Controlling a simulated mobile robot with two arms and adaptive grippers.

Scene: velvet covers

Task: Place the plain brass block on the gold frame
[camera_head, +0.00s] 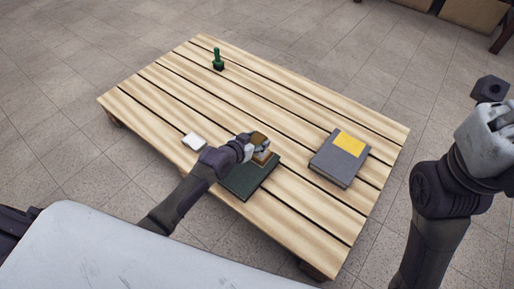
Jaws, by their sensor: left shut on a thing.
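My left gripper (249,148) is shut on a small brown-gold block (259,138), which I take for the plain brass block. The gripper and block are over the far part of a dark green cover (248,183) lying flat on the table. A paler tan-gold piece (264,158) shows just below the block, on or above the cover; it may be part of the gold frame. The fingers hide much of this spot, and I cannot tell whether the block touches it. My right arm is at the right edge, off the table; its fingers do not show clearly.
A grey book (335,166) with a yellow patch (349,143) lies to the right on the slatted wooden table (290,105). A small white item (194,141) lies left of the gripper. A green stamp-like object (218,61) stands at the far end. The table's middle is clear.

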